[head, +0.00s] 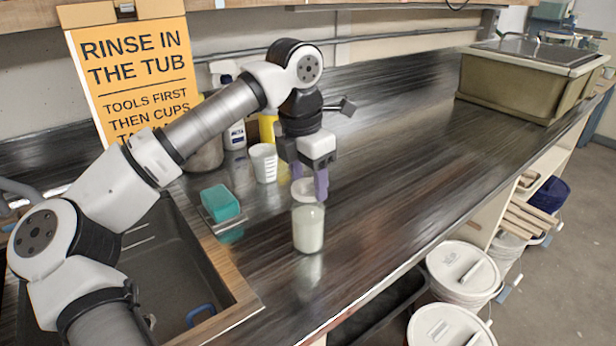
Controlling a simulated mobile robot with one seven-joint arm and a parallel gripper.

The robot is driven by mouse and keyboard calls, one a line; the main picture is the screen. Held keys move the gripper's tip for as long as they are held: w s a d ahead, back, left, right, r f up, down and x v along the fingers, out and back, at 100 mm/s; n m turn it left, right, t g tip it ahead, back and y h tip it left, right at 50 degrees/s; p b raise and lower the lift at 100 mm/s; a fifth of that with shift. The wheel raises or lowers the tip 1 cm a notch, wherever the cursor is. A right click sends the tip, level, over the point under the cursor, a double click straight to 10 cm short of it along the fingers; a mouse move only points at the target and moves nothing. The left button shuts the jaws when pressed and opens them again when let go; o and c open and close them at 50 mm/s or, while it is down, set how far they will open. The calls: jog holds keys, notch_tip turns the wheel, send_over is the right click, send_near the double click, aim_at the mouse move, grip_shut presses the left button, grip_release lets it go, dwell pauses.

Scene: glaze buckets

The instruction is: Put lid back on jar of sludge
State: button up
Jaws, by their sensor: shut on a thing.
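The jar of sludge (308,228) stands upright on the dark counter, to the right of the sink. It is clear, with pale whitish-green contents. A pale lid (304,190) is at the jar's mouth, between the purple fingertips of my gripper (309,185). My gripper points down from above and is shut on the lid. I cannot tell whether the lid is seated on the rim or held just above it. The fingers hide part of the lid's edge.
A teal sponge (220,203) on a holder, a white measuring cup (264,163) and several bottles stand left of and behind the jar. The sink (175,270) is at left. A tub (525,85) is far right. The counter right of the jar is clear. Lidded buckets (462,268) stand below.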

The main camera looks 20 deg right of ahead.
jog(key=o, duration=1.5)
jog(key=shift+r+p, duration=2.65)
jog(key=shift+r, duration=0.85)
grip_shut()
